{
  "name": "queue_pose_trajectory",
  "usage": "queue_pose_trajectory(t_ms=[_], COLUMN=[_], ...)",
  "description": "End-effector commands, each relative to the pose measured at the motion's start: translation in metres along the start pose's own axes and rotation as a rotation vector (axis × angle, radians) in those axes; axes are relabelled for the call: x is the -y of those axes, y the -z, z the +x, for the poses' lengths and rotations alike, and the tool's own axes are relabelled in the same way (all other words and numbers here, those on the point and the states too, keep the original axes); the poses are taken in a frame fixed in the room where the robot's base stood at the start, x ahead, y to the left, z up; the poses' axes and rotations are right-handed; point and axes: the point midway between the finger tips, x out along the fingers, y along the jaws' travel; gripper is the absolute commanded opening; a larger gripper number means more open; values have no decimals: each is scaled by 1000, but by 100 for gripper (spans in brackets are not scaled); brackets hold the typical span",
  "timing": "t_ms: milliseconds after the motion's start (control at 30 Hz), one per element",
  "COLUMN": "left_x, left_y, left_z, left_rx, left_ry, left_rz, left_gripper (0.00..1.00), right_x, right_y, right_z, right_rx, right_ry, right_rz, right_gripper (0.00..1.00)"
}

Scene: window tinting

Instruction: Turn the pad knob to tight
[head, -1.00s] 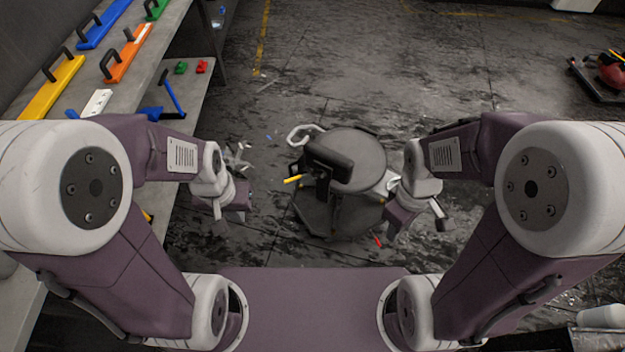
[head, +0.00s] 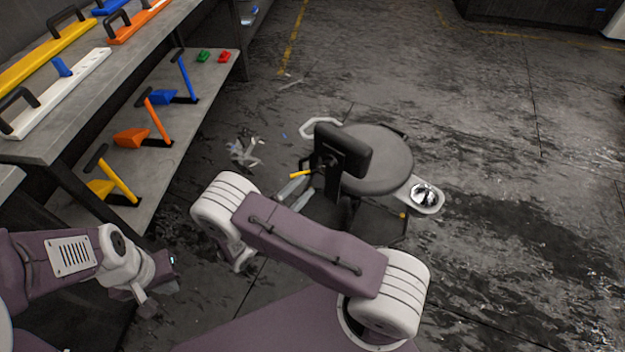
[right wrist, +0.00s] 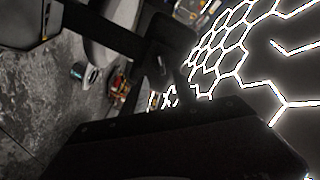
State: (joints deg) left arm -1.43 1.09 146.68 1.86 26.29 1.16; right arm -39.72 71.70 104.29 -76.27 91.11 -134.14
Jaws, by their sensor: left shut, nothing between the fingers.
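The round dark stool (head: 375,160) stands on the floor near the middle of the head view, with a dark backrest pad (head: 343,150) on its left side. A yellow handle (head: 301,174) sticks out to the left below the pad; I cannot tell whether it is the pad knob. No knob setting is readable. My left gripper (head: 158,290) is shut and empty at lower left, apart from the stool. The right wrist view shows dark parts too close to identify.
A workbench (head: 90,110) and lower shelf (head: 150,185) with coloured tools run along the left. A silver bowl (head: 424,194) sits in a tray right of the stool. Floor at right is clear.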

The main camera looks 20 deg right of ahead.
Motion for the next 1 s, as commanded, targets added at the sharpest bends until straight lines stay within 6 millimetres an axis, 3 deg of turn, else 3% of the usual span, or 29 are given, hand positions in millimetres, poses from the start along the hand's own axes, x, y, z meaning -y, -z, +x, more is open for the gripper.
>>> queue_pose_trajectory(t_ms=[167, 400, 600, 933, 1000], left_x=[0, 0, 0, 0, 0], left_y=[0, -1, -2, -2, -2], left_z=[0, 12, 18, 18, 18], left_rx=[-1, 0, 0, 0, 0], left_ry=[0, 0, 0, 0, 0], left_rz=[0, 0, 0, 0, 0], left_gripper=[0, 0, 0, 0, 0], right_x=[1, -1, 0, 2, 2], right_y=[1, 1, 1, 2, 2], right_z=[6, 55, 85, 91, 91], right_rx=[-1, -3, -1, 1, 1], right_ry=[-2, -6, -5, -3, -3], right_rz=[3, 5, 5, 4, 4], right_gripper=[35, 35, 35, 35, 15])
